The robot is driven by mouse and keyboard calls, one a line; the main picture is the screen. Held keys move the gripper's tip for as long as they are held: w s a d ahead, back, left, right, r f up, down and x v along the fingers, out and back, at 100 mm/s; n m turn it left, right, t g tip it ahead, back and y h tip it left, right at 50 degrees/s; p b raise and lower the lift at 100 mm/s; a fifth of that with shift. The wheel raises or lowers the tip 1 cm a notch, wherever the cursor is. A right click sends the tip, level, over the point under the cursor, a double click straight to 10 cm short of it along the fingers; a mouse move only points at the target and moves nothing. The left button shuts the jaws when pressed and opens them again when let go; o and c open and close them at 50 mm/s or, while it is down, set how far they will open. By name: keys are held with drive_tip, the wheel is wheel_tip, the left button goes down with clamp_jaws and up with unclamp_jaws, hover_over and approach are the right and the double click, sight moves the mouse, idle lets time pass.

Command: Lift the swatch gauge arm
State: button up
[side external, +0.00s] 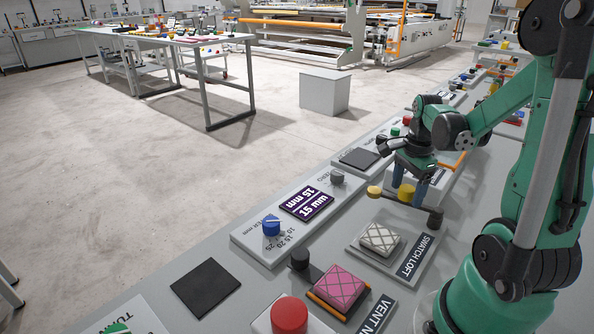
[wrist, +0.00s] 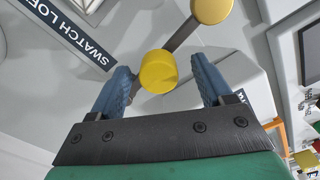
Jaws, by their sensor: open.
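The swatch gauge arm is a dark bar (wrist: 185,32) with a yellow knob (wrist: 158,72) and a flat yellow disc (wrist: 211,9). In the side view the knob (side external: 406,193) and disc (side external: 374,192) show behind the quilted cream swatch (side external: 380,238), on the station labelled SWATCH LOFT (side external: 418,256). My gripper (side external: 405,197) points down over the knob. In the wrist view my gripper (wrist: 161,70) is open, with one blue finger on each side of the knob and gaps visible. Part of the bar is hidden behind the knob and fingers.
A pink quilted swatch (side external: 340,287) and red button (side external: 289,314) are nearer on the bench. A display reading 15 mm (side external: 307,204) and a blue knob (side external: 271,226) lie left. More stations with buttons continue behind my gripper. Open floor lies beyond the bench.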

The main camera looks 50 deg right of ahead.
sight(408, 188)
drive_tip(key=shift+r, duration=2.7)
drive_tip(key=w+a+r+n+t, duration=0.1)
drive_tip(key=w+a+n+t, duration=0.2)
drive_tip(key=a+n, duration=0.7)
drive_tip(key=w+a+r+n+t, duration=0.1)
drive_tip(key=w+a+n+t, duration=0.3)
drive_tip(key=a+n, duration=0.7)
drive_tip(key=n, duration=0.2)
drive_tip(key=shift+w+r+n, duration=0.25)
drive_tip(key=shift+r+n, duration=0.15)
